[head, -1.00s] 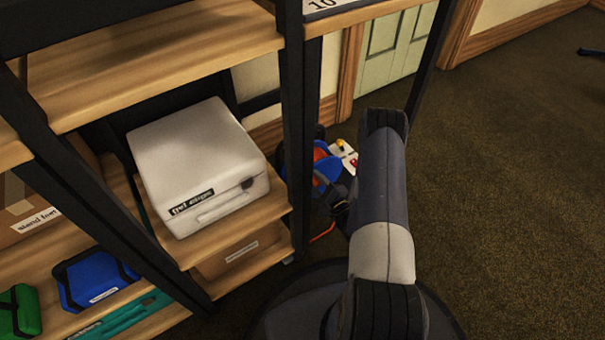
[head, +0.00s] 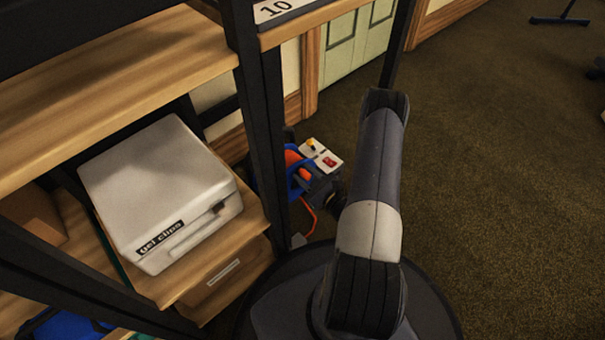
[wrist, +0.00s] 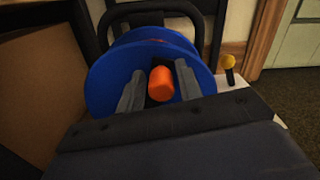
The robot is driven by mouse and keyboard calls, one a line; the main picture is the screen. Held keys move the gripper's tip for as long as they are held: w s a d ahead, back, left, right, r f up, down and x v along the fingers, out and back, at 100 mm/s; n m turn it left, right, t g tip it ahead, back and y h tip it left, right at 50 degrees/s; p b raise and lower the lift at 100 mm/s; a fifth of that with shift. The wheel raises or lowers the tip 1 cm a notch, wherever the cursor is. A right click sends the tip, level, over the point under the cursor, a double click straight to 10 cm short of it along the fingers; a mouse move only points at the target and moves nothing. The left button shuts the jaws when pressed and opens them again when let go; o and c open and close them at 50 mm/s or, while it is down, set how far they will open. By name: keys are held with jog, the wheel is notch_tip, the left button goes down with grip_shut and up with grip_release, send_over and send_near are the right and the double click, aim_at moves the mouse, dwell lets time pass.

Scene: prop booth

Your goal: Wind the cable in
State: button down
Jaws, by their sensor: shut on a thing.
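A cable reel stands low beside the shelf in the head view, with a blue drum (head: 268,176) and orange cable (head: 294,160) on it. A strand of orange cable (head: 309,215) hangs below toward the floor. In the wrist view the blue drum flange (wrist: 108,76) faces me. An orange knob (wrist: 161,84) stands out from it. My gripper (wrist: 160,88) has a finger on each side of the knob and is shut on it. In the head view my arm partly hides the gripper and reel.
A pale panel (head: 327,163) on the reel carries a red switch and a yellow knob (wrist: 229,62). A dark shelf post (head: 262,110) stands close left of the reel. A white case (head: 160,185) sits on the shelf. Carpet on the right is open.

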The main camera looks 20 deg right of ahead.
jog(key=shift+w+d+f+m, duration=0.15)
jog(key=shift+d+f+m, duration=0.1)
jog(key=shift+d+m, duration=0.35)
jog(key=c, duration=1.2)
grip_release()
jog(key=shift+a, duration=0.1)
notch_tip(320, 180, up, 10)
jog(key=p, duration=0.4)
jog(key=shift+p, duration=0.3)
jog(key=shift+c, duration=0.2)
